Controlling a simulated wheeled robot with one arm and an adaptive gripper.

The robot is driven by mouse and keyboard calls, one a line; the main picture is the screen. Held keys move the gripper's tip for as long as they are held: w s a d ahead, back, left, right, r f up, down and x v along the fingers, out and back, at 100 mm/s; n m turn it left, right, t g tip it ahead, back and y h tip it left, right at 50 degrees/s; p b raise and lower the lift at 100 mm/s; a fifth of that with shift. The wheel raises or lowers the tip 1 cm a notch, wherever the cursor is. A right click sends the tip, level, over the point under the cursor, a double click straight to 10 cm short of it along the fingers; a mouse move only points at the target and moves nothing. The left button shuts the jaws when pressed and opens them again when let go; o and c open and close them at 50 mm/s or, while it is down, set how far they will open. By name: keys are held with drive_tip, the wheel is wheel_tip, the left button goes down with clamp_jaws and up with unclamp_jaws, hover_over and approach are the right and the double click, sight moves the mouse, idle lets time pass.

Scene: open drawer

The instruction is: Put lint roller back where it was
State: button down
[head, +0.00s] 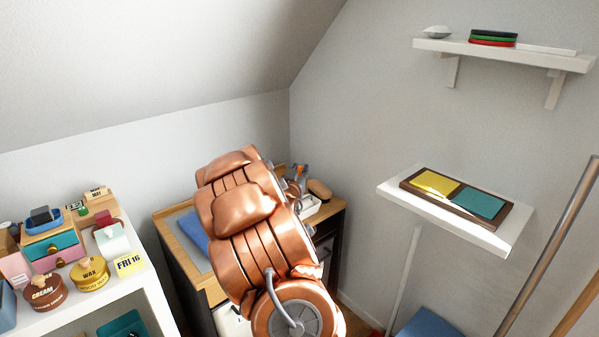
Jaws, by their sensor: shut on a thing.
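My copper-coloured arm rises through the middle of the head view and covers much of the wooden-topped cabinet (171,222) behind it. My gripper cannot be made out; the arm hides where it would be. I cannot pick out the lint roller for certain. A small grey and orange item (300,172) shows just right of the arm at the back of the cabinet, too small to identify. The cabinet's front and any drawer in it are mostly hidden by the arm.
A white shelf unit (150,285) with tins, small boxes and a mini drawer set stands at left. A brown brush-like item (320,189) and a white tray (312,207) sit on the cabinet's right side. A white stand (455,226) and a pole (548,245) are at right.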

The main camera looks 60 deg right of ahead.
drive_tip(key=shift+f, duration=0.2)
drive_tip(key=c, duration=1)
unclamp_jaws()
drive_tip(key=shift+r, duration=0.2)
drive_tip(key=b+v, duration=0.7)
drive_tip(key=v, duration=0.5)
